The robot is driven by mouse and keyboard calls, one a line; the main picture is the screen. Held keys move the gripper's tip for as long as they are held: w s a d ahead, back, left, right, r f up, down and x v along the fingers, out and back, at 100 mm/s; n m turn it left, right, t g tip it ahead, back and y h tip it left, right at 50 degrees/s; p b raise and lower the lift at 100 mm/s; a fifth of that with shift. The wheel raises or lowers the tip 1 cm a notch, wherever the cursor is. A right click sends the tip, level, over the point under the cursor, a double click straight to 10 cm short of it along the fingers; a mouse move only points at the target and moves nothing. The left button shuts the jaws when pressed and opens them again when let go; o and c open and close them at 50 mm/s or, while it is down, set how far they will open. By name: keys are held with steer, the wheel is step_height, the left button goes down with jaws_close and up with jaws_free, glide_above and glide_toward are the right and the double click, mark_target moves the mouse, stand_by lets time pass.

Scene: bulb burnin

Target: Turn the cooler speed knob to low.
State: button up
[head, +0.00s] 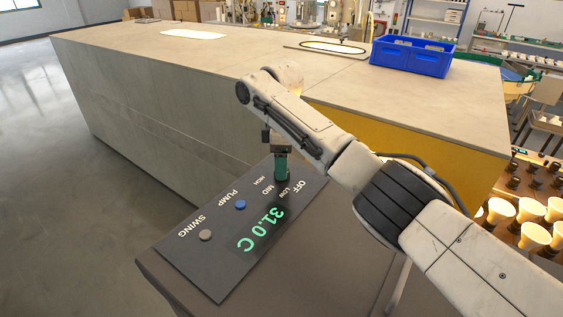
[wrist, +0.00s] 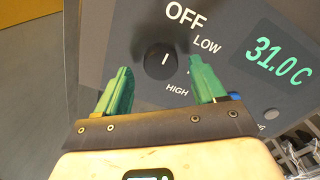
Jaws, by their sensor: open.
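The cooler speed knob (wrist: 162,61) is a round black dial with a short white line, in the upper middle of the wrist view. The line runs roughly upright in that picture; I cannot tell which end is the pointer. OFF, LOW and HIGH are printed around it; MID is hidden there by a finger but shows in the head view. My gripper (wrist: 160,65) is open, its green fingertips on either side of the knob. I cannot tell whether they touch it. In the head view my gripper (head: 281,164) points down at the dark control panel (head: 205,265), largely hiding the knob.
The panel also has a blue PUMP button (head: 240,204), a grey SWING button (head: 205,235) and a green display (head: 262,229) reading 31.0 C. A large grey counter (head: 250,60) with a blue crate (head: 411,57) stands behind. Lit bulbs (head: 535,237) are at right.

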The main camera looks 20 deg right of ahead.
steer(key=shift+f, duration=0.8)
steer(key=shift+c, duration=0.2)
steer(key=c, duration=1)
steer(key=shift+m+p, duration=0.3)
steer(key=shift+m, duration=0.1)
steer(key=m+p, duration=0.1)
steer(key=m, duration=0.1)
steer(key=shift+a+r+m, duration=0.1)
steer(key=shift+m, duration=0.3)
steer(key=m+p, duration=0.1)
steer(key=m, duration=0.4)
